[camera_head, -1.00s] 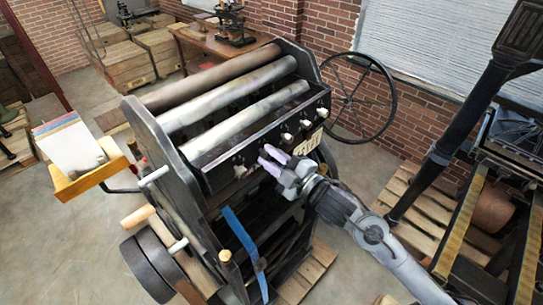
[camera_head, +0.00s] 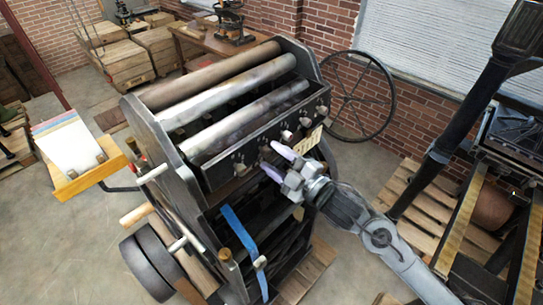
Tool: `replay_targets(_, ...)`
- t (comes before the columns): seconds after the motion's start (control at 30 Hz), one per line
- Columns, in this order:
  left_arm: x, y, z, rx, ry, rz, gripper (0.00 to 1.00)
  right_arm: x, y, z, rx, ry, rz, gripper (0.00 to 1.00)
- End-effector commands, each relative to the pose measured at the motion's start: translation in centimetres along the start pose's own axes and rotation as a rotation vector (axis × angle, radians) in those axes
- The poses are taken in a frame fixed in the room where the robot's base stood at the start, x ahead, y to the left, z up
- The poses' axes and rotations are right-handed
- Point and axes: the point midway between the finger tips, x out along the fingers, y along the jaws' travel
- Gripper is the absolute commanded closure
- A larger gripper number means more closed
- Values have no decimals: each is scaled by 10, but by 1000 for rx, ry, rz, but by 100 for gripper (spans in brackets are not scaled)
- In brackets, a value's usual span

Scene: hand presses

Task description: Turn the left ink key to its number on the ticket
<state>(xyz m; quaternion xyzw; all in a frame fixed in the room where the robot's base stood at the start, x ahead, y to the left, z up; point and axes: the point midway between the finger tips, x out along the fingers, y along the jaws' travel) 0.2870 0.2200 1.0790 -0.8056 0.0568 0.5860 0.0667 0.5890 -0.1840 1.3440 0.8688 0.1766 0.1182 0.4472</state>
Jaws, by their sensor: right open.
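The press carries a dark ink trough (camera_head: 215,176) with a row of small pale ink keys along its front face. The left ink key (camera_head: 239,169) is at the row's left end, small and uncovered; its setting is too small to read. A cream ticket (camera_head: 308,142) hangs at the right part of the front; its marks are not legible. My right gripper (camera_head: 268,154) is open, its two pale lilac fingers spread in front of the trough's middle, right of the left ink key. I see nothing between the fingers. My left gripper is out of view.
A wooden feed tray (camera_head: 85,182) with paper juts out at left. A spoked wheel (camera_head: 352,98) stands behind at right. Another press is at far right, beside wooden pallets.

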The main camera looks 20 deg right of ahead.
Motion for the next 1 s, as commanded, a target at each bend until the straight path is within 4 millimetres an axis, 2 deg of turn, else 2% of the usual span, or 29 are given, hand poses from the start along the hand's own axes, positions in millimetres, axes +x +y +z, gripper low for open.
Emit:
replay_targets(0.3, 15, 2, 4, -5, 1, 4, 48, -56, -3, 2, -1, -2, -2, 48)
replay_targets(0.5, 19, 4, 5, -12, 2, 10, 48, -80, -2, 1, 0, -1, -1, 48)
replay_targets(0.7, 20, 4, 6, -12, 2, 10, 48, -90, -1, 0, 1, 0, 0, 48)
replay_targets(1.0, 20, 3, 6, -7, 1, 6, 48, -91, 0, 0, 1, 0, 0, 48)
